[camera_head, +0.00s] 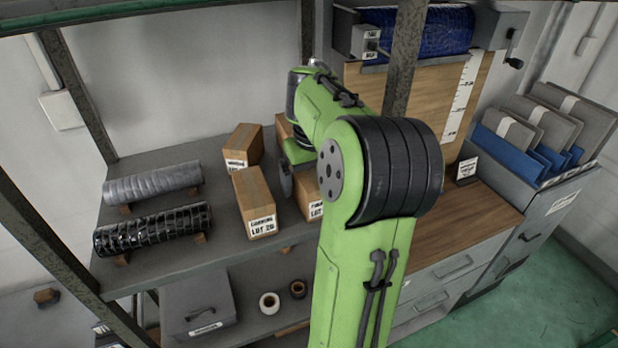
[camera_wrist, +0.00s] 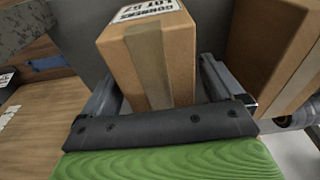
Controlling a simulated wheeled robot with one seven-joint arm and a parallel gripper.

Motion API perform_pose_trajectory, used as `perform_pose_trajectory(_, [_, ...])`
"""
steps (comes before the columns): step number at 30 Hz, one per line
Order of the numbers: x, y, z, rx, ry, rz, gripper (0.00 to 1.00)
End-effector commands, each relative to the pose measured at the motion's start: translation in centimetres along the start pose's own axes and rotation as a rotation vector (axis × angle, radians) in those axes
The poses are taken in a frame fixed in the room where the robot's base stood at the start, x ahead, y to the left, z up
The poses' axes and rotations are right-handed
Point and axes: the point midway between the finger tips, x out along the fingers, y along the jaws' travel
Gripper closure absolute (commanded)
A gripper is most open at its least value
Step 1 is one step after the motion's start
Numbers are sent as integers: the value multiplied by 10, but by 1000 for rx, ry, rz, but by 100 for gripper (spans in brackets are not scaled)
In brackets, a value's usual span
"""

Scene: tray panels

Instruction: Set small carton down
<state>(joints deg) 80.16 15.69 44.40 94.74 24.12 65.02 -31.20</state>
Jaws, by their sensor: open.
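A small brown carton (camera_wrist: 172,72) with tape and a white label lies between the two fingers of my gripper (camera_wrist: 155,84) in the wrist view. The fingers are open, and a gap shows at the left of the carton. In the head view what looks like this carton (camera_head: 311,198) is partly hidden behind my green arm, near the front of the grey shelf (camera_head: 225,253). One grey finger shows at its left. Whether its underside touches the shelf is hidden.
A LOT 28 carton (camera_head: 255,200) stands just left of my gripper, with another carton (camera_head: 243,146) behind it. One more carton (camera_head: 283,127) is partly hidden at the back. A silver roll (camera_head: 153,184) and a black roll (camera_head: 152,229) lie at the left. A metal post (camera_head: 404,60) stands close to my arm.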

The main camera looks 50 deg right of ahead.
Motion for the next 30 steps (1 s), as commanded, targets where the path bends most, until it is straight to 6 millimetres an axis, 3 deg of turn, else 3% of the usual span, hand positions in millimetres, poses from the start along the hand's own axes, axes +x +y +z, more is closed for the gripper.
perform_pose_trajectory(10, [-70,0,-2,-1,3,1,6])
perform_pose_trajectory(17, [-79,0,0,-1,1,1,6])
perform_pose_trajectory(19, [-79,-9,1,-17,1,13,6])
perform_pose_trajectory(23, [-87,-59,16,-109,25,86,6])
perform_pose_trajectory(26, [-92,-107,45,-200,82,140,6])
perform_pose_trajectory(30, [-92,-160,105,-320,207,127,6])
